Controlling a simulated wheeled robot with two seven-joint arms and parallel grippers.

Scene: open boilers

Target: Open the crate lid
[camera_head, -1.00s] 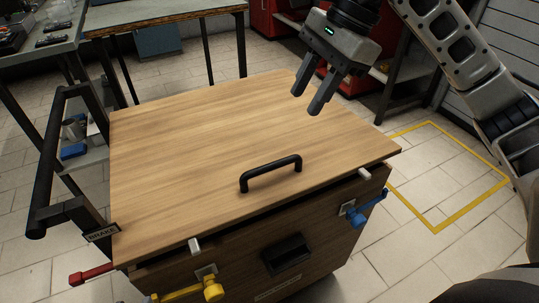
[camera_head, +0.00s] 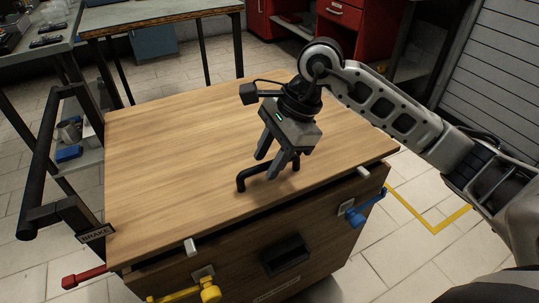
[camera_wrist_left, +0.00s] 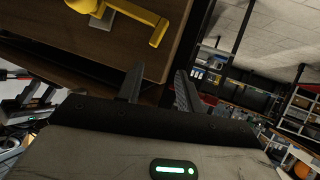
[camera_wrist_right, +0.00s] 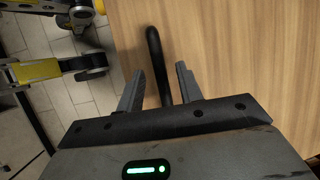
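The crate's wooden lid (camera_head: 160,150) lies flat on top of the crate (camera_head: 330,235), shut down. Its black bar handle (camera_head: 241,180) stands near the front edge, partly hidden by my right gripper (camera_head: 269,169). That gripper is open, fingers pointing down at the handle. In the right wrist view, the handle (camera_wrist_right: 154,48) passes between the parted fingertips (camera_wrist_right: 159,82) with gaps on both sides. My left gripper (camera_wrist_left: 158,78) shows only in its wrist view, open and empty, near the crate's front and a yellow latch (camera_wrist_left: 135,14).
A yellow latch (camera_head: 205,291) and a blue latch (camera_head: 367,207) stick out from the crate's front. A black push bar (camera_head: 45,160) and a red lever (camera_head: 85,276) are at left. A workbench (camera_head: 155,18) stands behind. Floor at right is clear.

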